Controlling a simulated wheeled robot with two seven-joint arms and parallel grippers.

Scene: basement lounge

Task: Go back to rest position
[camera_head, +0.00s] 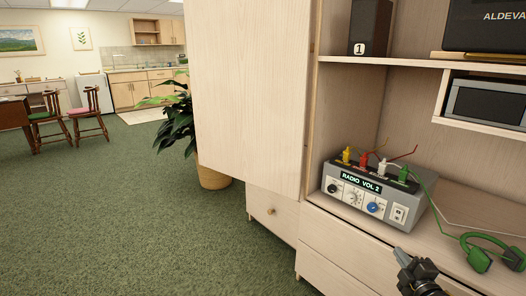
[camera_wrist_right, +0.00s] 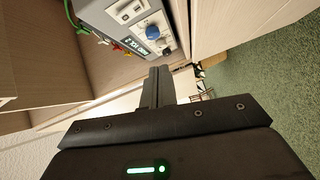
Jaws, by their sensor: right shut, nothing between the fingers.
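My right gripper (camera_head: 405,262) is at the bottom right of the head view, in front of the cabinet's lower shelf. It is shut and holds nothing; its closed fingers (camera_wrist_right: 157,88) also show in the right wrist view. Near it, on the shelf, stands a grey radio unit (camera_head: 372,196) labelled "RADIO VOL 2", with knobs, one of them blue, and coloured plugs on top. The gripper appears apart from it. The unit also shows at the top of the right wrist view (camera_wrist_right: 120,16). My left gripper is in neither view.
Green headphones (camera_head: 480,250) lie on the shelf right of the radio, joined by a green cable. A large wooden cabinet door (camera_head: 252,90) stands left of the open shelves. Drawers (camera_head: 345,255) lie below. A potted plant (camera_head: 172,125) stands behind the door. Green carpet (camera_head: 120,220) at left is clear.

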